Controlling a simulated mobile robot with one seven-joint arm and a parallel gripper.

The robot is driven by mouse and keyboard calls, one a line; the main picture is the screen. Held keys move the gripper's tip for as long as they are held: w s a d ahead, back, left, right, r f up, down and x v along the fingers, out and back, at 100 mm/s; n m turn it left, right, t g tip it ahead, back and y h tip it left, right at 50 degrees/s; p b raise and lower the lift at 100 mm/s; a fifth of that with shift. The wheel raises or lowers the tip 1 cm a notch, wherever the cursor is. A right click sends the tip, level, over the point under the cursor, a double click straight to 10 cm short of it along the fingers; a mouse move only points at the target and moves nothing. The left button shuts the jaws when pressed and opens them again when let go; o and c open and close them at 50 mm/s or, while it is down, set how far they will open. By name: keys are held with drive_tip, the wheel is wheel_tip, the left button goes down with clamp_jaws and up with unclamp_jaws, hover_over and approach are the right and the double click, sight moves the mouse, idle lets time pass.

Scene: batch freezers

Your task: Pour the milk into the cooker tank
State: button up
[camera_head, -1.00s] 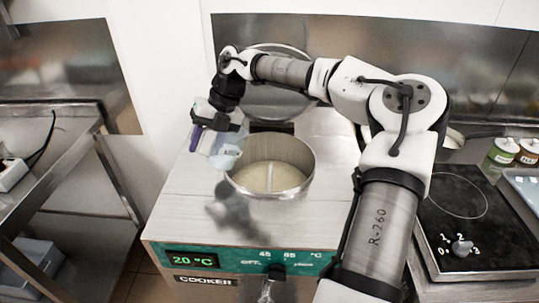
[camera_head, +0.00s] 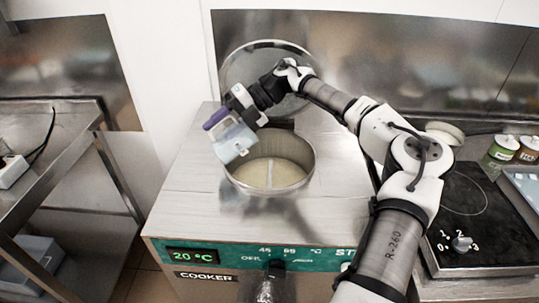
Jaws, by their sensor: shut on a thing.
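The cooker (camera_head: 195,205) is a steel-topped box with a green front panel that reads 20 °C. Its round tank (camera_head: 306,168) is open and shows a pale cream content with a divider or stirrer bar in it. The round lid (camera_head: 235,68) stands raised behind the tank. My gripper (camera_head: 236,116) is shut on a translucent pale-blue jug (camera_head: 232,146) with a purple handle. The jug is tilted and sits at the left rim of the tank, its lower end near the opening. I cannot see a stream of milk or how much the jug holds.
A black hob (camera_head: 460,205) with a knob is on the right. Several jars (camera_head: 503,150) stand behind it, beside a light-blue tray (camera_head: 525,184). A steel table (camera_head: 60,150) is on the left, across a floor gap. The cooker top left of the tank is clear.

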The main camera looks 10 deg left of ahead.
sight(232, 129)
drive_tip(key=shift+w+d+f+g+y, duration=0.1)
drive_tip(key=shift+w+d+g+y, duration=0.3)
drive_tip(key=shift+d+g+y, duration=0.25)
idle(0.4)
drive_tip(key=shift+w+d+f+g+y+b, duration=0.2)
drive_tip(key=shift+w+d+g+y+b, duration=0.35)
drive_tip(key=shift+w+d+y, duration=0.35)
idle(0.8)
drive_tip(key=shift+w+d+f+g+y+b, duration=0.3)
drive_tip(key=shift+d+g+y+b, duration=0.25)
drive_tip(key=shift+g+y+b, duration=0.15)
idle(1.0)
